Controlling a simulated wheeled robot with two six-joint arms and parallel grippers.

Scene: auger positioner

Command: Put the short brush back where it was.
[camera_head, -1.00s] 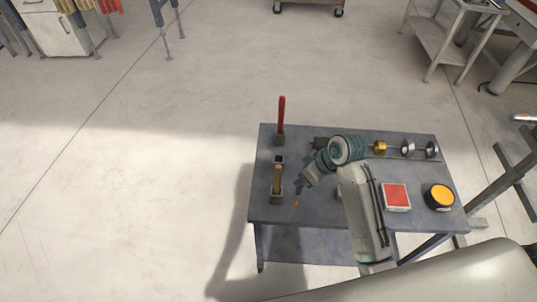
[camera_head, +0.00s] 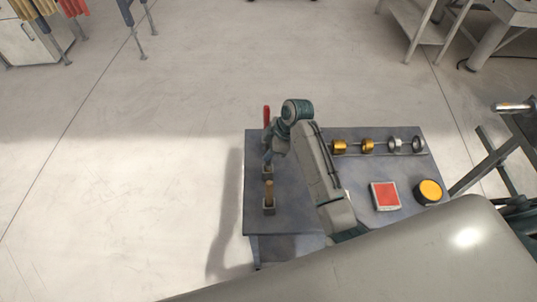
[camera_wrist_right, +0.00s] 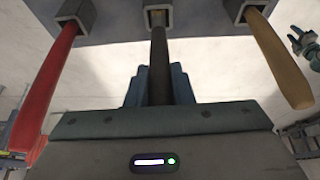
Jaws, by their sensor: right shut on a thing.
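The short brush, with a dark handle (camera_wrist_right: 158,70), is between the fingers of my right gripper (camera_wrist_right: 157,88), which is shut on it. In the right wrist view its far end meets the middle square holder (camera_wrist_right: 146,18), where a little tan shows. I cannot tell how deep it sits. The brush is hidden there.
Rings (camera_head: 367,146), a red square (camera_head: 384,195) and a yellow round thing (camera_head: 430,190) lie to the right on the table (camera_head: 300,215).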

